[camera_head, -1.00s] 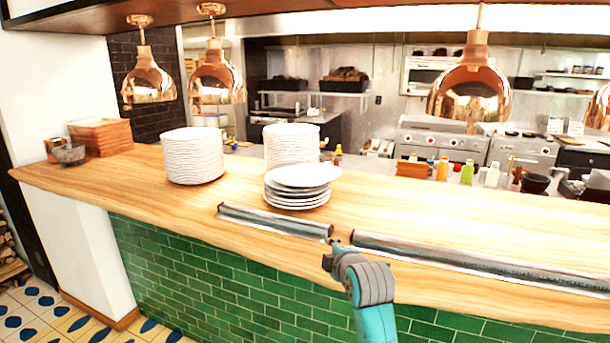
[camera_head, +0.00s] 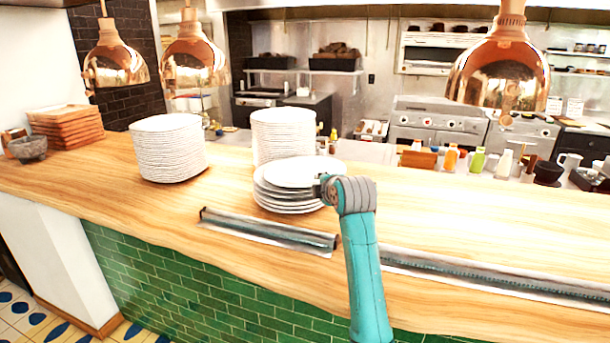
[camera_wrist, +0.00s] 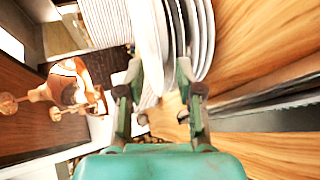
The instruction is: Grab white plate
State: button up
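A short stack of white plates (camera_head: 285,203) stands on the wooden counter, and its top plate (camera_head: 298,172) sits slightly askew. My gripper (camera_head: 322,186) is at the right edge of this stack, level with the top plate. In the wrist view my gripper (camera_wrist: 158,70) is open, with its fingers apart on either side of the top plate's rim (camera_wrist: 150,35). One finger appears to reach between that plate and the plates below. Contact with the rim cannot be told. The fingertips are partly hidden in the head view.
Taller white plate stacks stand behind (camera_head: 283,135) and to the left (camera_head: 168,150). Metal rails (camera_head: 268,232) lie along the counter's front. Copper lamps (camera_head: 500,65) hang above. The wooden counter (camera_head: 450,225) is clear to the right.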

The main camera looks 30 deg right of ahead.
jog(key=shift+x, duration=3.05)
grip_shut()
